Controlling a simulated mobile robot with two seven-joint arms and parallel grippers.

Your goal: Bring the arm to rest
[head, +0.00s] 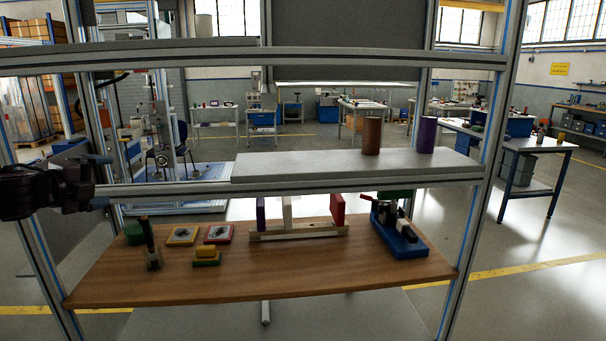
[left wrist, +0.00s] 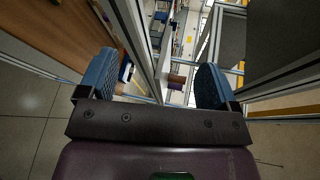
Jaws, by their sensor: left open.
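My left gripper (head: 104,180) comes in from the left edge in the head view, in front of the frame's left side and at about the height of the shelf. Its fingers are apart and nothing is between them. In the left wrist view, the two blue finger pads (left wrist: 160,84) stand wide apart, with the frame and the workshop floor showing between them. My right gripper is not in either view.
A metal frame (head: 380,60) stands close ahead. Its grey shelf (head: 300,167) bears a brown cylinder (head: 372,136) and a purple cylinder (head: 427,134). The wooden table (head: 300,280) below bears small blocks, a wooden stand (head: 298,232) and a blue fixture (head: 402,240).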

